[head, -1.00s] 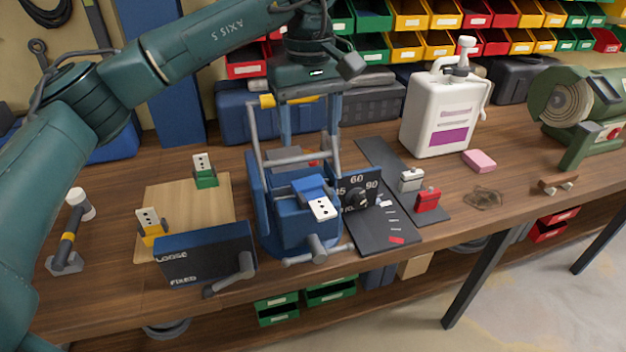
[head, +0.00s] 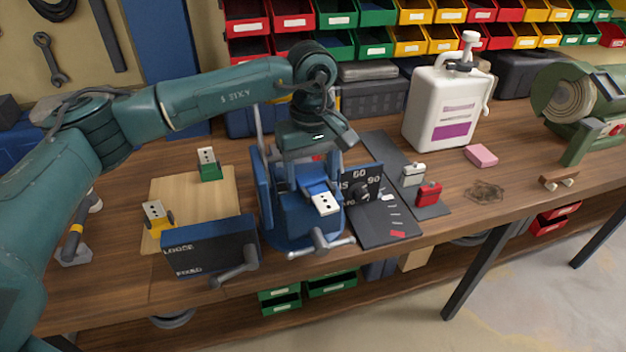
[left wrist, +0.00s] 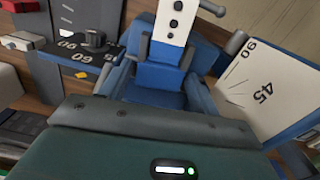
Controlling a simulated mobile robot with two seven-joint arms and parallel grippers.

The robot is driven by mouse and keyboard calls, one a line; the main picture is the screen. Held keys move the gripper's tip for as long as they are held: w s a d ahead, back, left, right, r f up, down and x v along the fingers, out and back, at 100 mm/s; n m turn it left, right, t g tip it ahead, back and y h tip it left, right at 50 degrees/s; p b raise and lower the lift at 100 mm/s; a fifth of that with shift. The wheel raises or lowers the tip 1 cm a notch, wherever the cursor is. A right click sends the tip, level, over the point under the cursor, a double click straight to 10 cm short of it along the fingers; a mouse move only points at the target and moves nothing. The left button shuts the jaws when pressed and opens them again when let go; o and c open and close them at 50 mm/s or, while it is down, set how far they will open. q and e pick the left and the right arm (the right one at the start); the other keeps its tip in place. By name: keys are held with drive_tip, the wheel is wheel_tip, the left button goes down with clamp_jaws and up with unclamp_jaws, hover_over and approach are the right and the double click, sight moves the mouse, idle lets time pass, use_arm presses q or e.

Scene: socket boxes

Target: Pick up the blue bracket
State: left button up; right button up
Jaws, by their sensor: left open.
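The blue bracket (head: 314,191), with a white dotted plate (head: 326,204) on its front, sits in the blue vise (head: 290,216) on the bench. In the left wrist view the bracket (left wrist: 160,73) and its white plate (left wrist: 172,22) show at top centre. My left gripper (head: 311,176) is open and points down just over the bracket, its fingers reaching toward the bracket's two sides. I cannot tell whether they touch it. The gripper's palm hides the vise's back part in the head view. My right gripper is not in view.
A dark panel (head: 210,248) marked LOOSE and FIXED stands left of the vise. A wooden board (head: 195,197) bears a green bracket (head: 209,171) and a yellow one (head: 160,222). An angle-scale plate (head: 385,222) and a white jug (head: 438,108) are at right.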

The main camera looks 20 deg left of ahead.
use_arm(q)
drive_tip(key=shift+c, duration=0.3)
drive_tip(key=shift+r, duration=0.1)
drive_tip(key=c, duration=0.8)
